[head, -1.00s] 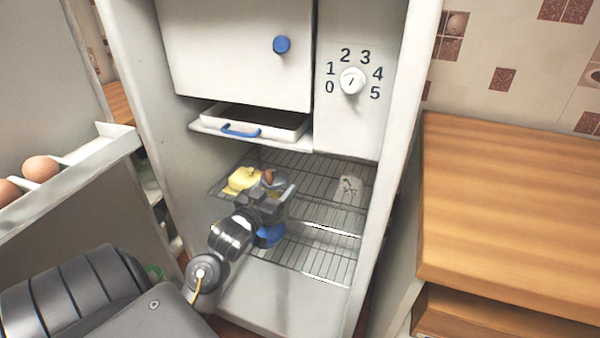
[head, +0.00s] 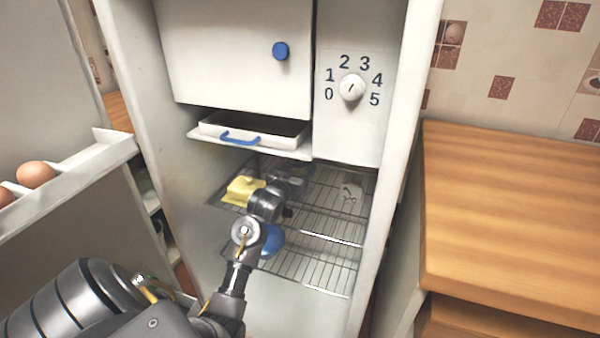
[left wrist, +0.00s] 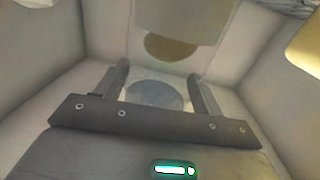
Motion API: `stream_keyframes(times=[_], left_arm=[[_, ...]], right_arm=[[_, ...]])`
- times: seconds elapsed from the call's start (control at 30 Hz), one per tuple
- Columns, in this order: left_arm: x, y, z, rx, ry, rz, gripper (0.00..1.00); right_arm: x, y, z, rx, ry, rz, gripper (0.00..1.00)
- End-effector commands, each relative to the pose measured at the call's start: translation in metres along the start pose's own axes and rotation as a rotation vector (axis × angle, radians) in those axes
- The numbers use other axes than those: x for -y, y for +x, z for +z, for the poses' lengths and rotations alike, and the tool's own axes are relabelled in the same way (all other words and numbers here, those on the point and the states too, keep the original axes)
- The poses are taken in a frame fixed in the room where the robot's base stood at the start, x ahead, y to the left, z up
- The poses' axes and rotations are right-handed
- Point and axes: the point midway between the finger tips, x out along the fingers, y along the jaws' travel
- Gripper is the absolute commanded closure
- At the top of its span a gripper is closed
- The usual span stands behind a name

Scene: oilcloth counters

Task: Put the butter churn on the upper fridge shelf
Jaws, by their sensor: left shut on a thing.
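My left gripper (head: 290,183) reaches into the open fridge, above the upper wire shelf (head: 325,197). In the left wrist view its two fingers (left wrist: 158,88) are closed on a pale, glassy rounded thing, which I take to be the butter churn (left wrist: 155,94). In the head view my wrist and gripper hide most of the churn, and I cannot tell whether its base touches the shelf. A yellow butter dish (head: 243,189) stands on the same shelf, left of my gripper. My right gripper is not in view.
A blue round thing (head: 271,240) is lower down, partly behind my arm. A white tray (head: 252,131) hangs above the shelf. The open door with eggs (head: 36,174) is left; a wooden counter (head: 500,210) is right.

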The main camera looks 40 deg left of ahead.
Motion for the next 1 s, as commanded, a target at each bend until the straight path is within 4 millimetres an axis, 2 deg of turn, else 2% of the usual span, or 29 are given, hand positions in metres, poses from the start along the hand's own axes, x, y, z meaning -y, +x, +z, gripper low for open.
stream_keyframes(times=[0.07, 0.1, 0.2, 0.57, 0.6, 0.77, 1.0], left_arm=[[0.0, 0.013, -0.003, -0.007, 0.0, 0.0, 0.77], [0.0, 0.011, 0.006, -0.002, 0.0, 0.0, 0.77], [0.0, 0.01, 0.013, -0.004, 0.0, 0.0, 0.77], [0.0, 0.01, 0.015, -0.005, 0.001, 0.0, 0.77], [0.0, 0.01, 0.018, 0.0, 0.001, 0.0, 0.31], [0.0, 0.01, 0.017, 0.0, 0.001, 0.0, 0.1], [0.0, 0.01, 0.017, 0.0, 0.001, 0.0, 0.1]], right_arm=[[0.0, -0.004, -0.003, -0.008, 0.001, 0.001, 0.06], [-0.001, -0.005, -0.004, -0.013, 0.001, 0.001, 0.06], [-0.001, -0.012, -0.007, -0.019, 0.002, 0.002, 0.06], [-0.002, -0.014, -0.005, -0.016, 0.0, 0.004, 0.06], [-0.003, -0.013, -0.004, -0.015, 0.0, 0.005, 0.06], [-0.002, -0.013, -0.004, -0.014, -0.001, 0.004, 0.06], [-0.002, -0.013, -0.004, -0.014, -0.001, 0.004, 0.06]])
